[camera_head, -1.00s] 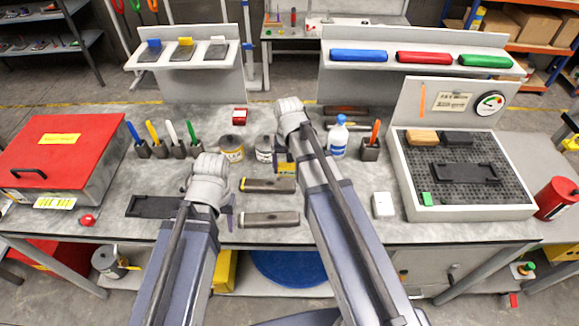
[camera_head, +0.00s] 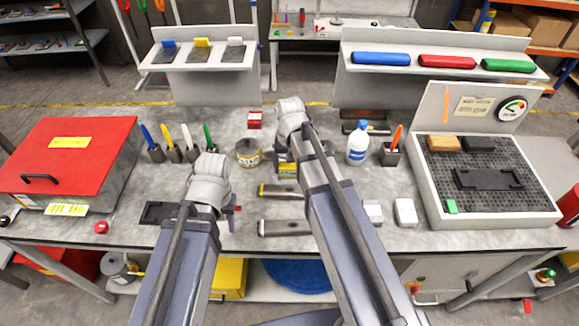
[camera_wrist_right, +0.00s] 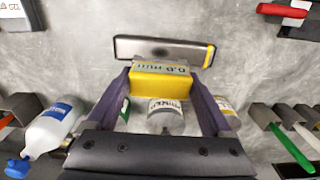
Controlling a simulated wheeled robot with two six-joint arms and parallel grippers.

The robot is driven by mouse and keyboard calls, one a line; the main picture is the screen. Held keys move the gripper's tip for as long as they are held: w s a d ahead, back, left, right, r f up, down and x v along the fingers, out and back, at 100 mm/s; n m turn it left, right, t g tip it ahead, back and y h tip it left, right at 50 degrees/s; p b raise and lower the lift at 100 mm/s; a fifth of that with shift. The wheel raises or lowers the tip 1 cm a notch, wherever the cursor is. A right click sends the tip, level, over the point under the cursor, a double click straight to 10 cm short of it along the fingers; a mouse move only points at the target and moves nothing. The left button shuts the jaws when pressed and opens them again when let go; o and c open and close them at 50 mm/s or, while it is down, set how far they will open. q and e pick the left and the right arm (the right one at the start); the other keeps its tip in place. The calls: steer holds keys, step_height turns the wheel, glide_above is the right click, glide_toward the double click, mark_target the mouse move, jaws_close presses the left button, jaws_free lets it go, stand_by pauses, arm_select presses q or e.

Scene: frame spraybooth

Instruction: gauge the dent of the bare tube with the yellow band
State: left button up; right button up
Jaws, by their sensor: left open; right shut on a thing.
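The bare tube with the yellow band (camera_head: 292,192) lies on the bench, its band at the left end in the head view; my right forearm hides its right part. In the right wrist view the tube (camera_wrist_right: 150,46) lies just beyond the fingertips, band at right. My right gripper (camera_head: 287,163) is shut on a yellow block with a grey printed label (camera_wrist_right: 165,82), held between both fingers; whether it touches the tube I cannot tell. The dent is not distinguishable. My left gripper (camera_head: 232,212) is open and empty near a second bare tube (camera_head: 283,228).
A paint can (camera_head: 248,154), pens in holders (camera_head: 182,150) and a white bottle (camera_head: 358,145) stand around the arms. A red box (camera_head: 70,155) is at left. A tray with a dark perforated bed (camera_head: 430,180) and a dial gauge (camera_head: 512,108) are at right.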

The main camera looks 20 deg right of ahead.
arm_select(q)
steer(key=shift+f+b, duration=2.55)
steer(key=shift+f, duration=0.25)
arm_select(e)
steer(key=shift+f, duration=2.75)
arm_select(q)
steer(key=shift+f+b, duration=0.6)
arm_select(e)
steer(key=shift+f, duration=0.6)
steer(key=o, duration=1.3)
arm_select(q)
steer(key=shift+r, duration=0.15)
arm_select(e)
steer(key=shift+r, duration=0.15)
